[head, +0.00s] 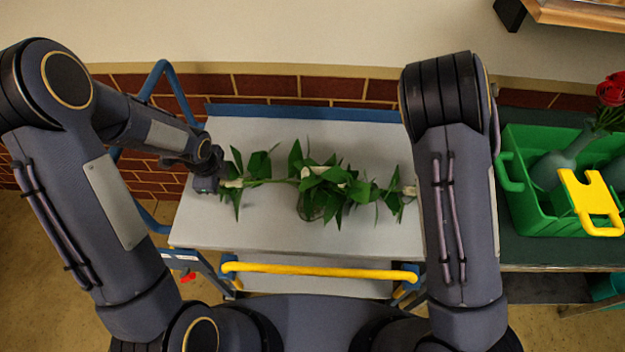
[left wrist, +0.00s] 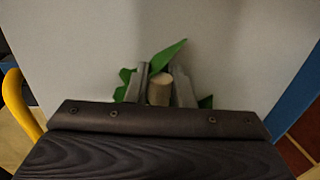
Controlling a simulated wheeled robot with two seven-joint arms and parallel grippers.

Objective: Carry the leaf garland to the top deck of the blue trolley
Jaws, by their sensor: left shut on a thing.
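The leaf garland (head: 318,184), a strand of green leaves with pale ends, stretches left to right over the grey top deck (head: 260,230) of the blue trolley. My left gripper (head: 218,182) is shut on its left end. The left wrist view shows the tan round end (left wrist: 159,90) between the two fingers of this gripper (left wrist: 162,78), with green leaves beyond. The garland's right end reaches my right arm, which hides my right gripper. I cannot tell whether the garland's middle touches the deck or hangs just above it.
A yellow handle bar (head: 320,271) runs along the trolley's near side. To the right, a dark green table (head: 540,255) bears a green crate (head: 515,205) with vases, a red rose (head: 611,90) and a yellow handle. A brick wall (head: 260,86) stands behind.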

